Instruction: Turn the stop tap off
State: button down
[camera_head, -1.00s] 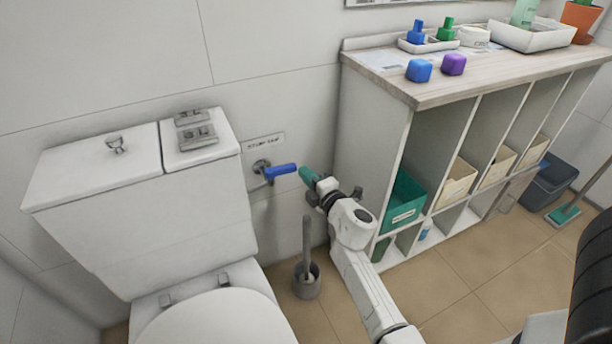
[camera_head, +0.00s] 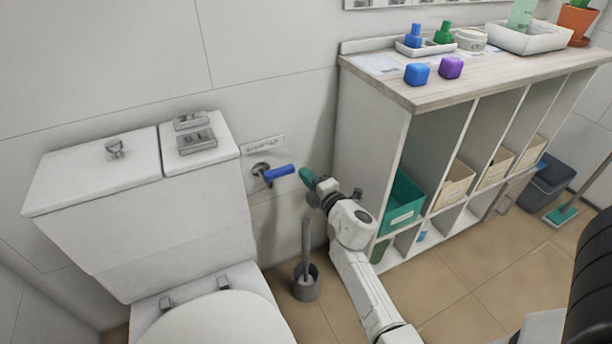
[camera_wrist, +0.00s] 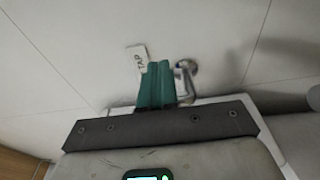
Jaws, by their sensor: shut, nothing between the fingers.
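The stop tap (camera_head: 262,171) is on the wall to the right of the toilet cistern, with a blue lever handle (camera_head: 279,172) pointing right and slightly up. A label plate (camera_head: 262,145) is on the wall above it. My gripper (camera_head: 306,176), with green fingers, is shut and empty, just right of the handle's free end, with a small gap in the head view. In the wrist view the shut fingers (camera_wrist: 156,86) stand in front of the tap, whose metal fitting (camera_wrist: 187,68) shows to their right.
The white toilet cistern (camera_head: 100,180) stands at left. A toilet brush in a grey holder (camera_head: 306,284) stands on the floor below the tap. A shelf unit (camera_head: 372,150) with bins is close to the right of my arm. Bare wall surrounds the tap.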

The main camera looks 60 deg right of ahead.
jog(key=b+v, duration=0.1)
jog(key=v, duration=0.9)
jog(key=shift+s+a, duration=0.1)
jog(key=s+a+f+m+g+y, duration=0.2)
jog(key=s+a+f+m+g, duration=0.25)
jog(key=a, duration=0.35)
jog(key=s+a+f+m+g+y, duration=0.3)
jog(key=s+a+m+g, duration=0.15)
jog(key=a, duration=0.35)
jog(key=s+a+f+m+g+y, duration=0.2)
jog(key=s+a+f+m+g, duration=0.1)
jog(key=s+a+m+g, duration=0.25)
notch_tip(320, 180, up, 25)
jog(key=a+n+p, duration=0.1)
jog(key=a+p, duration=0.1)
jog(key=p, duration=2.2)
jog(key=shift+f+g+y+p, duration=0.2)
jog(key=shift+g+y+p, duration=0.1)
jog(key=shift+g, duration=0.05)
